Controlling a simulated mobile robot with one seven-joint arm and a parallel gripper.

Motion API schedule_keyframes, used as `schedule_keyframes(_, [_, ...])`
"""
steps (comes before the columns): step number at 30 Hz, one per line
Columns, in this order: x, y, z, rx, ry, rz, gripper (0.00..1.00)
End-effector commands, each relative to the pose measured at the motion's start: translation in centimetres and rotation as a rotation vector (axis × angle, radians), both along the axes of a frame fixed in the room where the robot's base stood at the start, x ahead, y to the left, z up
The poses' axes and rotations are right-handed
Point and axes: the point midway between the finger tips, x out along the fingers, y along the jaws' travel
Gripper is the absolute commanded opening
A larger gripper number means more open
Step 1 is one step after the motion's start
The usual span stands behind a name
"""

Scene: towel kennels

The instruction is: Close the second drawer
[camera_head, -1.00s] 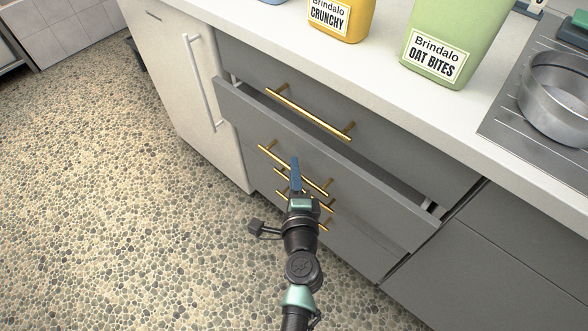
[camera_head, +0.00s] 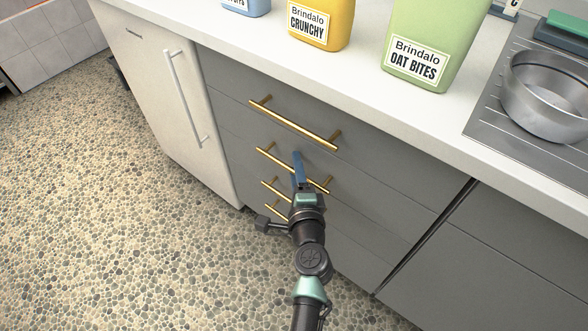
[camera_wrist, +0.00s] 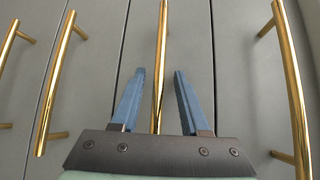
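The second drawer (camera_head: 365,198) is a grey front below the top drawer (camera_head: 400,168). It sits flush with the fronts around it, with no gap showing. Its gold bar handle (camera_head: 276,160) also shows in the wrist view (camera_wrist: 161,50). My gripper (camera_head: 298,156) is in front of this drawer at its handle. In the wrist view, the two blue fingers of my gripper (camera_wrist: 160,72) are apart, with the handle running between them and space on both sides. Whether the fingertips touch the drawer front is unclear.
More gold drawer handles (camera_head: 275,188) lie below, partly behind my arm. A white cabinet (camera_head: 165,100) with a long handle stands left. The countertop (camera_head: 340,90) above holds yellow (camera_head: 325,20) and green (camera_head: 425,40) containers and a metal pot (camera_head: 550,95). The pebbled floor (camera_head: 100,220) is clear.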

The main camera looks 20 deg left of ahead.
Motion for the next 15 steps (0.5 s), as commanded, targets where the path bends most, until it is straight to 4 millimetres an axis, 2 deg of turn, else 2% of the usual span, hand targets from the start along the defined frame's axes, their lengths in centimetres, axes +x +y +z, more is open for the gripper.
schedule_keyframes(9, [-0.3, 0.0, -0.1, 0.0, 0.003, 0.003, 0.45])
schedule_keyframes(15, [-2.3, -1.0, 0.3, 0.002, 0.004, 0.001, 0.45])
